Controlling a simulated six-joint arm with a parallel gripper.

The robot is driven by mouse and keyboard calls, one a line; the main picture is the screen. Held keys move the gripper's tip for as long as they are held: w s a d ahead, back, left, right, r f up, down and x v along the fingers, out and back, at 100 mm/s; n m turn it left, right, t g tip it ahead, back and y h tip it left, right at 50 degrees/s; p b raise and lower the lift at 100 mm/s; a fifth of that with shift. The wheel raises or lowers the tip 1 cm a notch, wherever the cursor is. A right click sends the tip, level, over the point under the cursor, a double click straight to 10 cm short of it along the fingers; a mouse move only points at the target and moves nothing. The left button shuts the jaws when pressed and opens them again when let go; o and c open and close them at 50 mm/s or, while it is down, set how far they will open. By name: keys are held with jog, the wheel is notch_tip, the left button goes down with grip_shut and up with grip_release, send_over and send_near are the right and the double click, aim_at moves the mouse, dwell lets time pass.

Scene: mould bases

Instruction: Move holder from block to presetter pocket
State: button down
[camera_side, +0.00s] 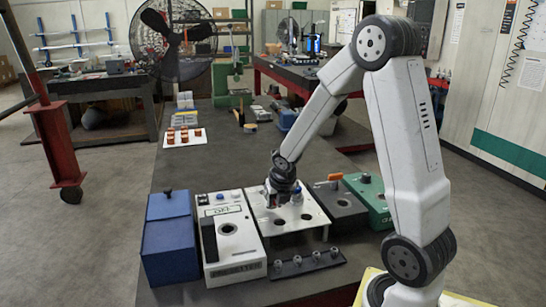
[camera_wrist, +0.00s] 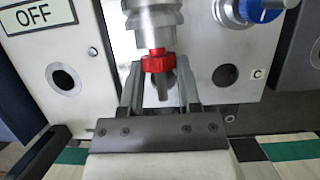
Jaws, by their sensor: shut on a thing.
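My gripper (camera_side: 275,200) is over the left part of the white block (camera_side: 297,222), a raised plate with round holes. In the wrist view, the fingers of my gripper (camera_wrist: 159,88) are closed around a silver holder (camera_wrist: 150,22) with a red ring (camera_wrist: 157,62). In the side view the gripper mostly hides this holder. I cannot tell whether it is seated or lifted. A second, blue-topped holder (camera_wrist: 262,10) stands in the block, right of the held one. A white box with an OFF sign (camera_side: 233,247), possibly the presetter, stands left of the block. Its round pocket (camera_wrist: 63,78) looks empty.
A blue box (camera_side: 169,250) stands at the far left. A dark grey box (camera_side: 341,208) with an orange part and a green box (camera_side: 372,200) stand right of the block. A low black rack (camera_side: 306,264) with several small pieces lies in front.

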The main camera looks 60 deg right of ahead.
aim_at(277, 217)
jog(key=shift+f, duration=1.3)
jog(key=shift+c, duration=1.6)
grip_release()
jog(key=shift+f, duration=0.2)
jog(key=v, duration=0.8)
jog(key=shift+a, duration=0.1)
jog(key=shift+a+f, duration=0.1)
